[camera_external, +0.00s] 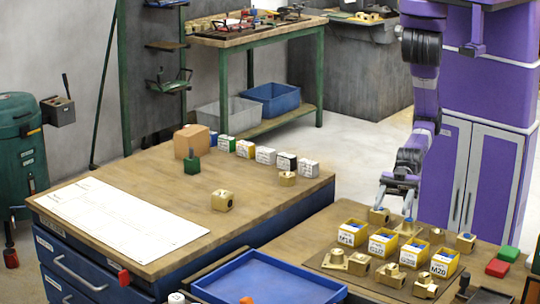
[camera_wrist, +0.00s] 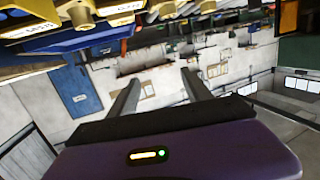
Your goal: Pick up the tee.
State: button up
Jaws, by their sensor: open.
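My gripper (camera_external: 397,203) hangs low over the back edge of the right-hand workbench, close above the back row of brass fittings. In the wrist view its two fingers (camera_wrist: 161,90) are wide apart, with nothing between them. The front row has a flanged piece (camera_external: 335,259), a block (camera_external: 358,264) and others. The fittings are too small to tell which one is the tee.
Yellow labelled bins (camera_external: 352,233) stand between the two rows. A blue tray (camera_external: 262,280) lies at the front left of this bench. Green and red blocks (camera_external: 508,254) sit at its right. The left bench (camera_external: 130,185) holds a paper sheet, boxes and brass pieces.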

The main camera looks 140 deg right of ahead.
jog(key=w+a+f+g, duration=0.1)
jog(key=w+a+f, duration=0.1)
jog(key=w+a, duration=0.2)
jog(key=n+g, duration=0.1)
jog(key=g, duration=0.1)
send_near(392, 267)
jog(key=shift+s+d+r, duration=0.1)
jog(key=shift+d, duration=0.3)
jog(key=shift+w+a+f, duration=0.1)
jog(key=shift+w+f, duration=0.1)
jog(key=shift+w, duration=0.05)
jog(key=shift+a+p+x, duration=0.15)
jog(key=shift+p+x, duration=0.2)
jog(key=shift+x, duration=1.45)
jog(key=shift+a+p+x, duration=0.15)
jog(key=shift+p+x, duration=0.15)
jog(key=shift+x, duration=1.45)
jog(key=shift+s, duration=0.2)
grip_shut()
jog(key=shift+f, duration=0.1)
